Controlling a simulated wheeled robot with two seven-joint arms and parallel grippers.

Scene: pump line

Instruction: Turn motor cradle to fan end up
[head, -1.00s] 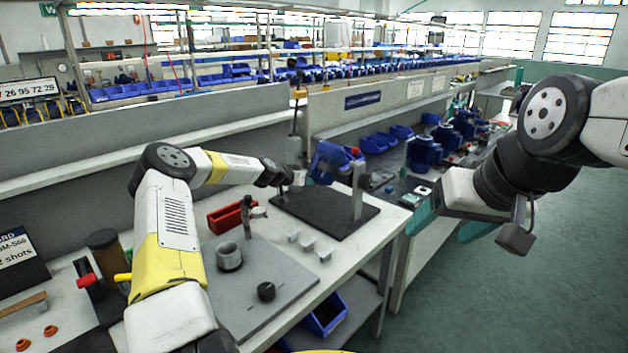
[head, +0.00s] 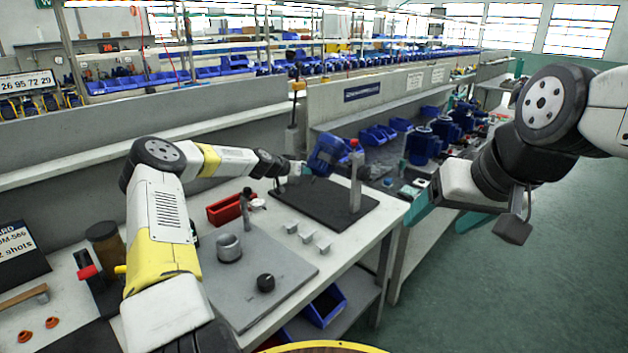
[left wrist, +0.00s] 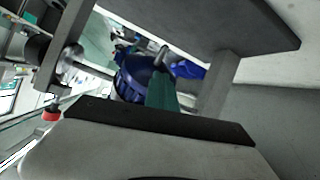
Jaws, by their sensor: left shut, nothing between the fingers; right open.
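The blue motor (head: 325,153) hangs tilted in its cradle between posts above a black base plate (head: 312,212). The near right post (head: 356,182) has a red knob (head: 353,143) on top. My left gripper (head: 303,171) is at the motor's left side, shut and holding nothing; its fingertips are hard to make out there. In the left wrist view the blue motor (left wrist: 138,75) lies just beyond the teal fingers (left wrist: 161,93), which partly cover it. I cannot tell whether they touch. My right gripper (head: 448,213) is open and empty, right of the bench.
A red bin (head: 226,209) stands left of the cradle. Several small light blocks (head: 307,236) sit between. Blue motors (head: 423,146) stand on the far bench. Floor at right is clear.

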